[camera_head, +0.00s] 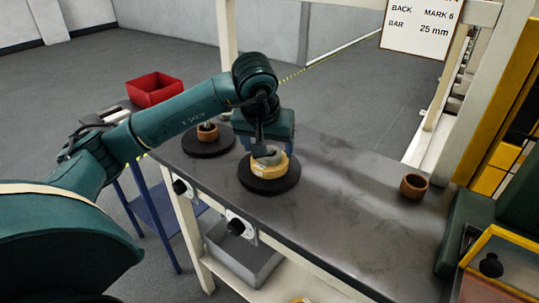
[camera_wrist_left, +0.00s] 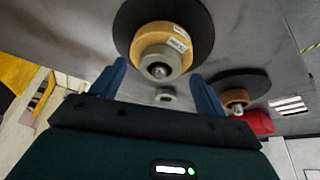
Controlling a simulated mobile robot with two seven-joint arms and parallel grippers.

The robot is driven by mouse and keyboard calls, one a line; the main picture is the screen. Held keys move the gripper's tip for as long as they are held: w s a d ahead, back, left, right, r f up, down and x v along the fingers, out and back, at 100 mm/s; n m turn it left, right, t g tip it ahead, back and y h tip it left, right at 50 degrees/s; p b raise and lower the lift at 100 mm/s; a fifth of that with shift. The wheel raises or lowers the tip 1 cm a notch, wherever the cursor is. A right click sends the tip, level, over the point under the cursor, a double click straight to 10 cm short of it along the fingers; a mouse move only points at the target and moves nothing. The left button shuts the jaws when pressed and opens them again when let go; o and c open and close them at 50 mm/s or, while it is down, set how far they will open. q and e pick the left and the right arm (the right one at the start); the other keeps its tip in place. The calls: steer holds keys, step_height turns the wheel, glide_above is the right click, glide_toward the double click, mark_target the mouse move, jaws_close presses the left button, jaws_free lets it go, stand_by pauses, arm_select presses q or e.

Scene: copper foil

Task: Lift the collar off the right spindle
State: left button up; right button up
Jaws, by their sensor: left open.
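The right spindle carries a black disc (camera_head: 262,185) with a tan labelled roll (camera_head: 279,169) on it. A grey collar (camera_head: 268,157) sits on top of the roll, around the spindle tip. In the left wrist view the collar (camera_wrist_left: 159,66) and roll (camera_wrist_left: 190,48) show clearly, with the metal spindle tip (camera_wrist_left: 159,71) in the collar's middle. My left gripper (camera_head: 268,145) is open, just above the collar. Its blue fingers (camera_wrist_left: 158,82) stand apart on either side of the collar in the wrist picture; I see no contact. My right gripper is not in view.
The left spindle's black disc (camera_head: 208,147) carries a small copper roll (camera_head: 207,131). Another copper ring (camera_head: 413,186) stands on the right of the grey bench (camera_head: 345,190). A red bin (camera_head: 154,89) stands behind my left arm. The bench between the right disc and the copper ring is clear.

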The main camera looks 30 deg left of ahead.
arm_select(q)
steer(key=shift+x, duration=0.85)
steer(key=shift+c, duration=0.2)
steer(key=shift+r, duration=0.1)
steer(key=c, duration=1.2)
steer(key=shift+o, duration=0.2)
